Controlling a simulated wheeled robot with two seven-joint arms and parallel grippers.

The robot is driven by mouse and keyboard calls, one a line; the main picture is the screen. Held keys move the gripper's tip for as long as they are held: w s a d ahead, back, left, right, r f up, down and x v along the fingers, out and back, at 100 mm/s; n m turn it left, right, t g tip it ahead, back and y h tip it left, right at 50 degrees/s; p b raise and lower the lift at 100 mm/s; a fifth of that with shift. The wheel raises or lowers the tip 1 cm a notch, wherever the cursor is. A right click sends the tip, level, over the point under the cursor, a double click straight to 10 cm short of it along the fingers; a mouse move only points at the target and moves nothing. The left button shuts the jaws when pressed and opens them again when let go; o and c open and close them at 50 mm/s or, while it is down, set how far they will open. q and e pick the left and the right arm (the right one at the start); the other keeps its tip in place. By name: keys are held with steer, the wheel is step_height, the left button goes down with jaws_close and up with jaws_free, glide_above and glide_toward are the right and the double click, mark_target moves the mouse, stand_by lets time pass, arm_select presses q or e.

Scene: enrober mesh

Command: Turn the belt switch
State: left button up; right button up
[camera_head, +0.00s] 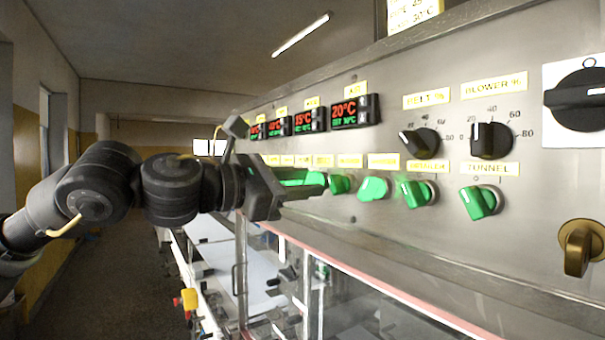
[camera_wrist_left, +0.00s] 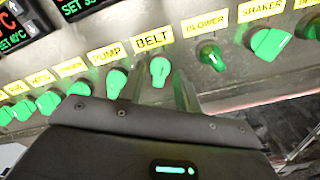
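The belt switch is a green rotary knob (camera_wrist_left: 160,71) under the yellow BELT label (camera_wrist_left: 152,38) in the left wrist view. Its white mark points roughly up toward the label. In the head view the belt switch (camera_head: 315,179) is at the end of my left gripper (camera_head: 308,188) and partly hidden by it. In the left wrist view the two fingers of my left gripper (camera_wrist_left: 168,92) reach toward the panel with a gap between them, and the belt knob shows at that gap. Contact with the knob cannot be told. My right gripper is in neither view.
A blower knob (camera_wrist_left: 211,56) and a pump knob (camera_wrist_left: 117,81) sit close on either side. Further along are the shaker knob (camera_wrist_left: 270,43) and tunnel knob (camera_head: 478,203). Black dials (camera_head: 491,140) and red displays (camera_head: 351,111) are above. A red-edged clear cover (camera_head: 370,290) lies below.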

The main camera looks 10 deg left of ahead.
arm_select(q)
steer(key=shift+w+d, duration=0.1)
steer(key=shift+w, duration=0.15)
steer(key=shift+s, duration=0.1)
jaws_close()
